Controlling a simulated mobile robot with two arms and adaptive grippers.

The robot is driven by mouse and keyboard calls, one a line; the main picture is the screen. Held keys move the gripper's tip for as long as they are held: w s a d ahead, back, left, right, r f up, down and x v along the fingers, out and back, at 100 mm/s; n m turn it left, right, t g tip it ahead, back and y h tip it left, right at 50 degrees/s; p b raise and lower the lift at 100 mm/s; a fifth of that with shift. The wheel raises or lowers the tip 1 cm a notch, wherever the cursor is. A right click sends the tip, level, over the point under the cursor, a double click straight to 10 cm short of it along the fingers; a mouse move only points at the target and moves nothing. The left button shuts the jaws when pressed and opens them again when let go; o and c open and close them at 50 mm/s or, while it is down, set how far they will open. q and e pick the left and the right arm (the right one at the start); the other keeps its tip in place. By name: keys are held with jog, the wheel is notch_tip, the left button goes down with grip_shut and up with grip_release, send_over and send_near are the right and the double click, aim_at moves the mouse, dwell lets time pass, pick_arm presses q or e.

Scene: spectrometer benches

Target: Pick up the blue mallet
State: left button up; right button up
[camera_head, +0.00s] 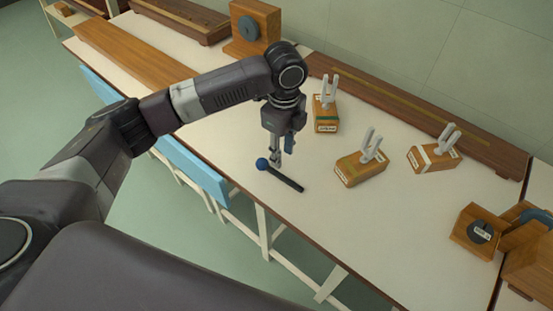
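The blue mallet lies on the white bench top near its front edge, with a round blue head (262,164) and a dark handle (286,180) pointing to the lower right. My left gripper (275,158) points down just above and beside the mallet's head. Its fingers look close to the head and handle end, but I cannot tell whether they touch it or how far they are apart. My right gripper is not in view.
Several tuning forks on wooden boxes stand right of the gripper, including a near one (360,168) and a right one (433,157). A long dark wooden rail (420,112) runs along the back. Wooden blocks (478,232) stand at the right.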

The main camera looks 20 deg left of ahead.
aim_at(281, 175)
pick_arm(q)
jog(key=f, duration=0.1)
jog(key=s+f, duration=0.1)
jog(key=f, duration=0.2)
jog(key=shift+s, duration=0.3)
notch_tip(281, 175, down, 2)
jog(key=shift+f, duration=0.45)
jog(key=shift+c, duration=0.2)
jog(key=shift+w, duration=0.1)
jog(key=c, duration=0.7)
grip_shut()
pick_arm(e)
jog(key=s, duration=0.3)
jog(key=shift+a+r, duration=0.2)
